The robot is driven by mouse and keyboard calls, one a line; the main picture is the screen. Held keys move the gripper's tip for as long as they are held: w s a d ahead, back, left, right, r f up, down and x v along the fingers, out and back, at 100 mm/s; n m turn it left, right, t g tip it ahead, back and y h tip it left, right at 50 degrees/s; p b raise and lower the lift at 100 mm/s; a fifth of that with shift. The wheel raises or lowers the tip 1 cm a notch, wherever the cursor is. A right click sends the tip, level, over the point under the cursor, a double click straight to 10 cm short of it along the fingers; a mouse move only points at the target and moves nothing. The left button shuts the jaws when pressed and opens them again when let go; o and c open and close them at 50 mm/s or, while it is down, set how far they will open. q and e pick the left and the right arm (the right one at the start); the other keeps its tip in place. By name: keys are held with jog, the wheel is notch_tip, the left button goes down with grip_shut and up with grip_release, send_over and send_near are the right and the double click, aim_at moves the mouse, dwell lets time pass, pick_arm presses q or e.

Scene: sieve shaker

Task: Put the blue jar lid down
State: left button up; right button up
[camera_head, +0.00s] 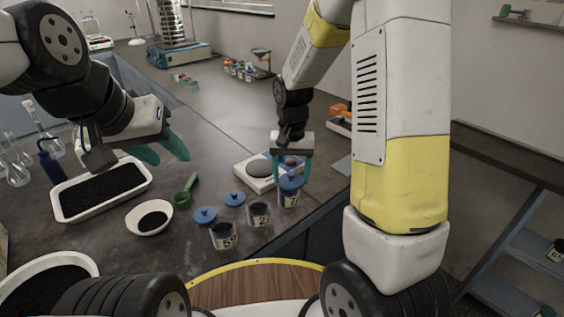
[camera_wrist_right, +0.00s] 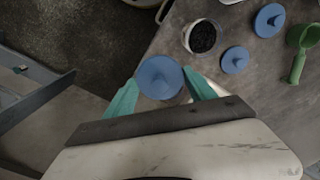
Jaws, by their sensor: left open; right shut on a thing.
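The blue jar lid (camera_head: 290,183) is between the teal fingers of my right gripper (camera_head: 291,172), which is shut on it. It also shows in the right wrist view (camera_wrist_right: 160,77), between the fingertips. The lid is over the right-hand jar (camera_head: 289,200); whether it touches the rim I cannot tell. Two more blue lids lie on the bench, one at the left (camera_head: 205,215) and one nearer the middle (camera_head: 235,199). Two open jars, the front one (camera_head: 223,236) and the middle one (camera_head: 258,214), hold dark grains. My left gripper (camera_head: 164,151) is open and empty above the bench.
A green scoop (camera_head: 185,192), a white bowl (camera_head: 135,229) and a white tray (camera_head: 64,210) of black grains are at the left. A balance (camera_head: 250,180) stands just behind the jars. The bench edge (camera_head: 310,221) is close to the right-hand jar.

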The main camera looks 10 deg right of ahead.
aim_at(289, 173)
jog(key=shift+w+d+f, duration=0.1)
jog(key=shift+w+f, duration=0.95)
jog(key=shift+w, duration=0.3)
jog(key=shift+w+d+f, duration=0.1)
jog(key=shift+w+f, duration=0.9)
jog(key=shift+w, duration=0.35)
jog(key=shift+f, duration=0.35)
jog(key=shift+f, duration=0.25)
jog(key=o, duration=1.3)
